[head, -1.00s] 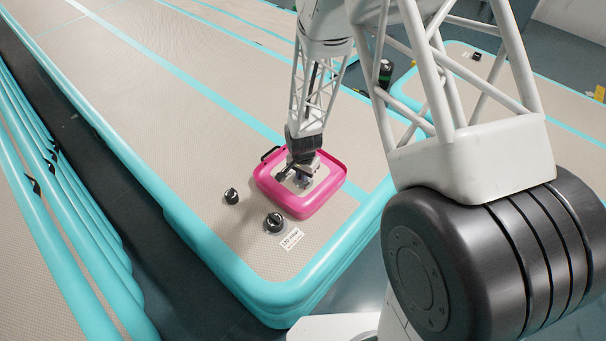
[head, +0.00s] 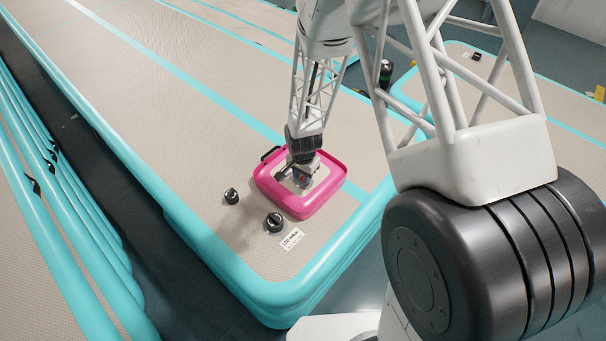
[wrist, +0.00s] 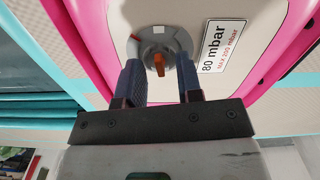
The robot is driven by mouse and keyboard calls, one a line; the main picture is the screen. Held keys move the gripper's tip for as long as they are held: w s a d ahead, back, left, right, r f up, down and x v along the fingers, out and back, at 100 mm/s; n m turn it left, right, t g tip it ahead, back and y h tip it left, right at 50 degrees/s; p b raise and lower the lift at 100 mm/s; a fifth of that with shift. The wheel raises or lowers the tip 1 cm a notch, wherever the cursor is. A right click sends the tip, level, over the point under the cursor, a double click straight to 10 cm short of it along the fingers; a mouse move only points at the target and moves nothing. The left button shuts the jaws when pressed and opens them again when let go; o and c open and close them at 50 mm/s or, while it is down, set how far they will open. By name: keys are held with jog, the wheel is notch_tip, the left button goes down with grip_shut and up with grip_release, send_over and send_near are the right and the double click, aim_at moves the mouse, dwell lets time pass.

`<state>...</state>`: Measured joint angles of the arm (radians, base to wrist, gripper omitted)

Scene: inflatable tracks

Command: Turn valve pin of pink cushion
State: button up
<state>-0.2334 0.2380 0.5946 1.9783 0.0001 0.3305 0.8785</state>
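The pink cushion (head: 306,211) lies on the beige top of an inflatable track, near its front corner, with a black handle (head: 270,153) at its left side. In the wrist view, the pink border (wrist: 82,32) surrounds a light panel with a round grey valve. The orange valve pin (wrist: 158,62) stands in the valve's middle. My gripper (wrist: 159,70) is open, with one dark blue finger on each side of the pin and a visible gap to it. In the head view, my gripper (head: 302,176) hangs pointing down over the cushion's middle and hides the valve.
Two black valve caps, one left (head: 232,196) and one nearer the front (head: 275,222), stand on the track (head: 160,130) left of the cushion. A white label (head: 291,238) lies beside the nearer one. Stacked turquoise-edged tracks (head: 60,215) lie across a dark gap at left.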

jog(key=shift+r, duration=0.15)
jog(key=shift+r, duration=3.75)
jog(key=shift+r, duration=0.25)
jog(key=s+d+r+n, duration=0.1)
jog(key=s+d+r, duration=0.25)
jog(key=r, duration=0.45)
jog(key=s+d+r+n+t, duration=0.15)
jog(key=s+r, duration=0.25)
jog(key=r, duration=0.4)
jog(key=s+d+r+n, duration=0.1)
jog(key=s+d+r, duration=0.25)
jog(key=r, duration=0.45)
jog(key=s+d+r+n, duration=0.2)
jog(key=s+r, duration=0.4)
jog(key=s, duration=0.3)
jog(key=s+d+r+n+t, duration=0.1)
jog(key=s+d+r, duration=0.3)
jog(key=s, duration=0.6)
notch_tip(320, 180, up, 2)
jog(key=shift+r+n, duration=0.2)
jog(key=shift+n, duration=0.15)
